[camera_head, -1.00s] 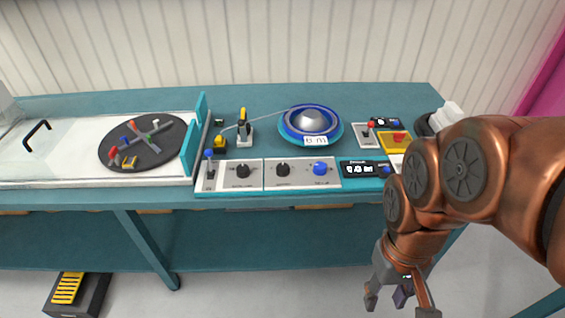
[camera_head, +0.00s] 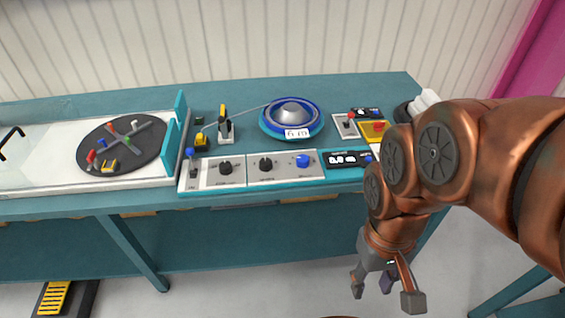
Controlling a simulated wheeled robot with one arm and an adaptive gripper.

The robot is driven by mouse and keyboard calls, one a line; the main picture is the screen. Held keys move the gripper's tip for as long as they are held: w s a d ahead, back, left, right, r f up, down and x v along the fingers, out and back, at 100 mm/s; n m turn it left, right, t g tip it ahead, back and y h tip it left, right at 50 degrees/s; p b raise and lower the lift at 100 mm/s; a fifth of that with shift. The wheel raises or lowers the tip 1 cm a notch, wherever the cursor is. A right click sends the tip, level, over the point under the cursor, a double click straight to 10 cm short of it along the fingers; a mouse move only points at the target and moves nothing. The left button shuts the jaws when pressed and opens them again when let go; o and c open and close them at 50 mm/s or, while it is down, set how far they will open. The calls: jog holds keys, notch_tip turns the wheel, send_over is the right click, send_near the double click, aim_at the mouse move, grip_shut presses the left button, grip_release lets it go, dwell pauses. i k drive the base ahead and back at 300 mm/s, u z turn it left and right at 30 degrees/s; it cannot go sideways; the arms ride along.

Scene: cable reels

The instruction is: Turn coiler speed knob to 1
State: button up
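The control panel (camera_head: 210,175) lies along the front edge of the teal bench. It carries two black knobs, one on the left (camera_head: 225,167) and one in the middle (camera_head: 265,165), and a blue knob (camera_head: 303,160) on the right. The labels are too small to read, so I cannot tell which is the coiler speed knob or where it points. My gripper (camera_head: 384,284) hangs in front of the bench, below its top and to the right of the panel. Its fingers are spread apart, and it is empty.
A blue cable reel (camera_head: 291,118) sits behind the panel. A dark turntable (camera_head: 125,146) is at the left. A small display (camera_head: 347,159) and a yellow switch box (camera_head: 374,131) are at the right. A yellow-topped pedal (camera_head: 54,298) stands on the floor. Free room lies before the bench.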

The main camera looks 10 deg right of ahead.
aim_at(266, 165)
jog(key=k, duration=0.55)
jog(key=u, duration=0.7)
jog(key=i, duration=1.35)
jog(key=u, duration=0.05)
